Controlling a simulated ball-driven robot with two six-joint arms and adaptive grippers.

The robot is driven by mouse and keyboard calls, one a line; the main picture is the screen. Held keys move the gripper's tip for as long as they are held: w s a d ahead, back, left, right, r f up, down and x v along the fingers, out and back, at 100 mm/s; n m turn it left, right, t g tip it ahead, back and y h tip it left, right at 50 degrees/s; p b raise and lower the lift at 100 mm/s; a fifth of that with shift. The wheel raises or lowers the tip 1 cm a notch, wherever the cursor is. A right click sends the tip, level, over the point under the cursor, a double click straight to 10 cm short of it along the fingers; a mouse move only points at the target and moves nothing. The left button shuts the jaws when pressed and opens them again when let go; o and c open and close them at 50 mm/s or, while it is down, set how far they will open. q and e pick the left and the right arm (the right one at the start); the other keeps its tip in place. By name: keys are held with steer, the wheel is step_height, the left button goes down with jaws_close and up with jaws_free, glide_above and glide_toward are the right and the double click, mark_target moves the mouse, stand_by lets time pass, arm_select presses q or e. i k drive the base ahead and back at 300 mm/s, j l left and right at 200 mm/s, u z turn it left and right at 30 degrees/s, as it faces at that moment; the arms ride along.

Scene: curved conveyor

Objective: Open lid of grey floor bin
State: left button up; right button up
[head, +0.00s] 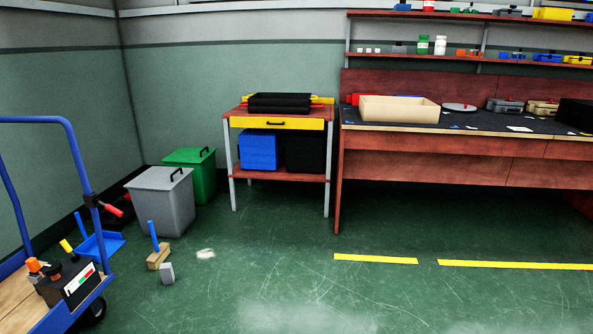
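The grey floor bin (163,208) stands on the green floor at the left, in front of a green bin. Its grey lid (157,179) lies flat across the top and looks closed. A black handle (177,174) stands up from the lid. Neither of my grippers shows in the head view, and nothing touches the bin.
A green bin (203,183) stands right behind it. A blue-framed cart (75,309) is at front left. A blue dustpan (98,245), a brush (157,257) and a grey block (167,273) lie before the bin.

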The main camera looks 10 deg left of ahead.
mark_target(157, 178)
steer(key=i+u, duration=0.15)
steer(key=i, duration=0.45)
steer(key=i+u, duration=0.15)
steer(key=i, duration=0.45)
steer(key=i+l+u, duration=0.2)
steer(key=i, duration=0.4)
steer(key=i+l+u, duration=0.15)
steer(key=i, duration=0.45)
steer(key=i+u, duration=0.5)
steer(key=i+l+u, duration=0.25)
steer(key=u, duration=0.25)
steer(key=i+l+u, duration=0.75)
steer(key=l+u, duration=0.2)
